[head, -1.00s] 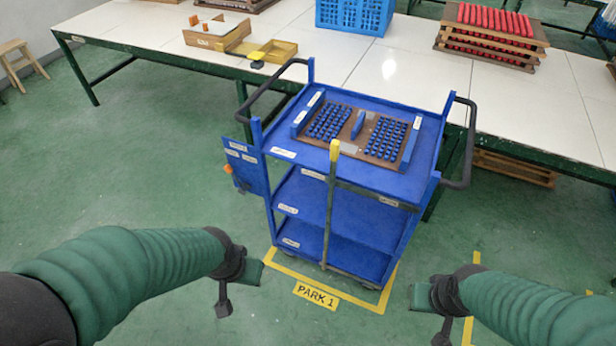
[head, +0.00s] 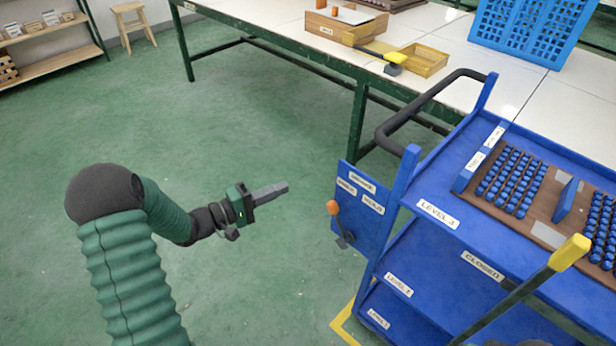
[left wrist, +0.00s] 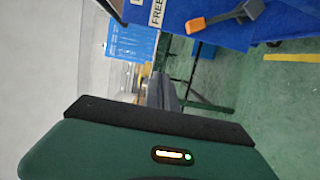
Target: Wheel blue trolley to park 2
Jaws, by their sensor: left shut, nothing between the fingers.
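The blue trolley (head: 440,235) stands at the right in the head view, beside the table. A blue side panel (head: 362,188) bears white labels and a small orange-tipped lever (head: 334,208), its tip upward and slightly left. The panel and lever (left wrist: 225,17) also show in the left wrist view, where one label reads FREE. A black handle (head: 420,100) curves out from the trolley's far left side. My left gripper (head: 285,187) is shut and empty, left of the panel and apart from it. My right gripper is not visible. Park 2 is not visible.
The white-topped table (head: 270,14) runs behind, carrying a blue crate (head: 530,30) and wooden boxes. A yellow-tipped bar (head: 570,252) rises at the trolley's front. A yellow floor line (head: 343,326) shows beside the trolley. A stool (head: 133,25) stands far left. The left floor is clear.

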